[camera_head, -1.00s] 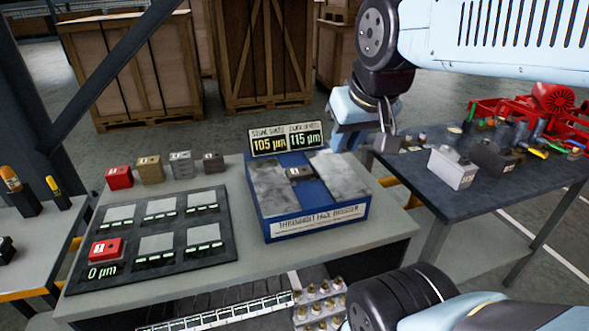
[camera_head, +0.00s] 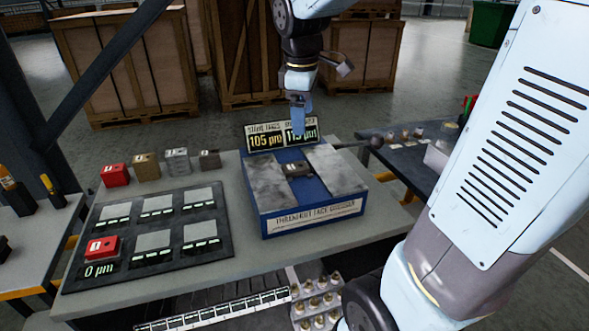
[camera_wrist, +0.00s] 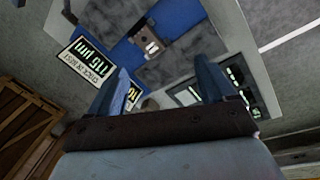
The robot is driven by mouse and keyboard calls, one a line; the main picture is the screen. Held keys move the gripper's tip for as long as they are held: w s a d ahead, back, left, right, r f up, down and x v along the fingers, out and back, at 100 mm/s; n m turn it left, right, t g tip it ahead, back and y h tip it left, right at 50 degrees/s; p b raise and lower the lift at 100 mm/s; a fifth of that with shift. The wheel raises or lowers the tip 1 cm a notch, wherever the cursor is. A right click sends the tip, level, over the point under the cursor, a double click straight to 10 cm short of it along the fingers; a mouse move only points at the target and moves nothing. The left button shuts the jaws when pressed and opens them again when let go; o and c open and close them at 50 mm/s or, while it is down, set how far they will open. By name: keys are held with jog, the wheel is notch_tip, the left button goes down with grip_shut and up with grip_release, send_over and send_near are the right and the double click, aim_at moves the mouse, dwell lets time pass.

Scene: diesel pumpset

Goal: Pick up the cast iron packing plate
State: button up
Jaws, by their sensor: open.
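A small dark grey block (camera_head: 296,170) sits in the channel between the two grey plates of the blue gauge stand (camera_head: 312,207). Another dark block (camera_head: 209,158) stands at the right end of the row at the table's back. I cannot tell by looks alone which is the cast iron plate. My gripper (camera_head: 299,122) points down above the back of the stand, in front of its displays. In the wrist view my gripper (camera_wrist: 164,82) is open with nothing between the fingers. The stand's block (camera_wrist: 149,43) shows beyond the fingertips, apart from them.
Red (camera_head: 116,175), tan (camera_head: 147,166) and silver (camera_head: 177,160) blocks stand in the back row. A dark pad board (camera_head: 222,245) holds a red block (camera_head: 101,247) at its front left. The display panel (camera_head: 266,138) rises behind the stand. A dark side table (camera_head: 405,155) is at right.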

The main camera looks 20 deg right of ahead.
jog(key=w+a+f+n+g, duration=0.2)
jog(key=w+f+n, duration=0.35)
jog(key=w, duration=0.25)
send_over(295, 166)
jog(key=a, duration=0.1)
jog(key=shift+h, duration=0.4)
notch_tip(295, 166, down, 8)
jog(key=shift+a+r, duration=0.1)
jog(key=shift+a, duration=0.05)
jog(key=shift+s+d+f, duration=0.1)
jog(key=shift+d+f, duration=0.1)
jog(key=shift+f, duration=0.65)
jog(key=shift+w+d+f, duration=0.1)
jog(key=shift+d+f, duration=0.05)
jog(key=shift+f, duration=0.7)
jog(key=shift+s+d+f, duration=0.1)
jog(key=shift+d+f, duration=0.1)
jog(key=shift+f, duration=0.65)
grip_shut()
jog(key=shift+r, duration=0.1)
